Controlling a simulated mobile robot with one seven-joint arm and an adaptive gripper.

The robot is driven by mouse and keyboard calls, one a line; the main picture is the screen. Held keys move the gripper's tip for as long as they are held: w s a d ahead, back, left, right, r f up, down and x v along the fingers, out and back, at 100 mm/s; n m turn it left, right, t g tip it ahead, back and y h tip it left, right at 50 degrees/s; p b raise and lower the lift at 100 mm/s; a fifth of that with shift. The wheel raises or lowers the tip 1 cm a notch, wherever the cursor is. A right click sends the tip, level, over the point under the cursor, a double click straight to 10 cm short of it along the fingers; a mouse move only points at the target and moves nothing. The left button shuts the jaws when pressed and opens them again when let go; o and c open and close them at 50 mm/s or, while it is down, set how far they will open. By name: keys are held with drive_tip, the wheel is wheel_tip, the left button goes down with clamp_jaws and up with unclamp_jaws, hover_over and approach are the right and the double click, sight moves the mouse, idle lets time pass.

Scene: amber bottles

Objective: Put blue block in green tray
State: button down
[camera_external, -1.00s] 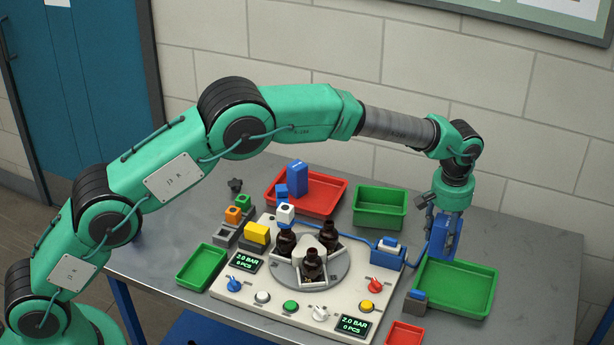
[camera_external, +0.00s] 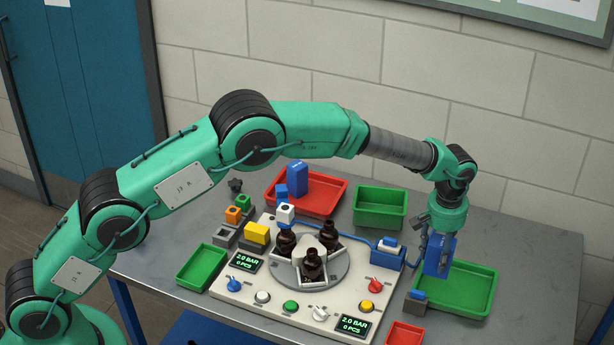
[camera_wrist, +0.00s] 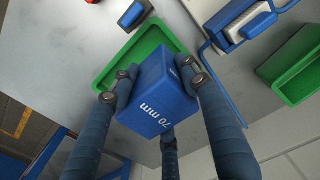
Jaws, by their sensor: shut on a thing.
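The blue block (camera_external: 438,257) is held upright between the fingers of my gripper (camera_external: 441,243). In the wrist view the blue block (camera_wrist: 158,98), marked "70 mm", sits between the fingertips (camera_wrist: 160,80). The green tray (camera_external: 480,296) at the right end of the table is low and looks empty where it shows. The block overlaps the tray's back left part in the external view. In the wrist view it covers much of the green tray (camera_wrist: 107,72). I cannot tell exactly how high the block is above it.
A deeper green bin (camera_external: 380,223) stands behind, and a small green tray (camera_external: 202,266) lies far left. A red tray (camera_external: 334,206) holds a blue box (camera_external: 298,178). The white panel (camera_external: 250,292) with amber bottles (camera_external: 312,264) lies left of the block. A small blue-grey piece (camera_external: 416,299) sits by the tray's left edge.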

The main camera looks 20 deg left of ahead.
sight(448, 245)
drive_tip(key=shift+f, duration=1.35)
drive_tip(key=shift+f+b, duration=0.5)
drive_tip(key=shift+f, duration=2)
drive_tip(key=shift+f, duration=0.1)
drive_tip(key=c, duration=0.9)
unclamp_jaws()
wheel_tip(448, 245, up, 12)
drive_tip(key=shift+s+r+p, duration=0.1)
drive_tip(key=shift+p, duration=0.8)
